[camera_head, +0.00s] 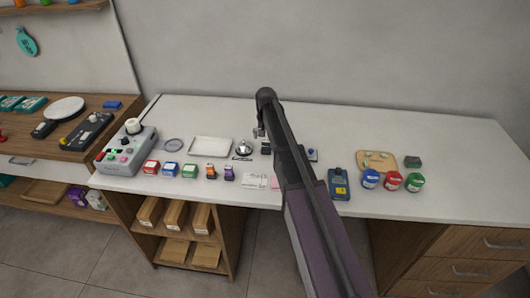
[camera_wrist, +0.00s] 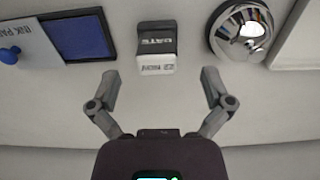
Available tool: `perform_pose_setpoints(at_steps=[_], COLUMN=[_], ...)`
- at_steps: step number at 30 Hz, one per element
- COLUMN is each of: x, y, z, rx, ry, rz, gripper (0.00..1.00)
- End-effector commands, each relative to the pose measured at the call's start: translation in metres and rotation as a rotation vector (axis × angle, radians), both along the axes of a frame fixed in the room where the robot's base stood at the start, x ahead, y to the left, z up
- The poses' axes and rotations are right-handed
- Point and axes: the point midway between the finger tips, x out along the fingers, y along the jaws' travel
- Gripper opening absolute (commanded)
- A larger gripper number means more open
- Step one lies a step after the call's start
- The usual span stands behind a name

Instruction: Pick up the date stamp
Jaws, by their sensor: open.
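In the head view my gripper (camera_head: 259,131) is small, and my arm covers part of the counter.
A blue ink pad (camera_wrist: 78,36) in a dark case lies to the left of the stamp in the wrist view. A shiny service bell (camera_wrist: 240,30) stands close on its right. In the head view, a white tray (camera_head: 210,148) lies left of the bell; the back of the counter is clear.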

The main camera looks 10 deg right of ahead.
Motion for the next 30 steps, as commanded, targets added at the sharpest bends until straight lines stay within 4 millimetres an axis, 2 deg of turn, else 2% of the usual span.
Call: perform_pose_setpoints(at_steps=[16,30], x=[-0.001,-0.006], y=[0.000,0.000], z=[-0.004,-0.038], rx=[0.000,0.000], ry=[0.000,0.000], rz=[0.000,0.000], gripper=[1.00,1.00])
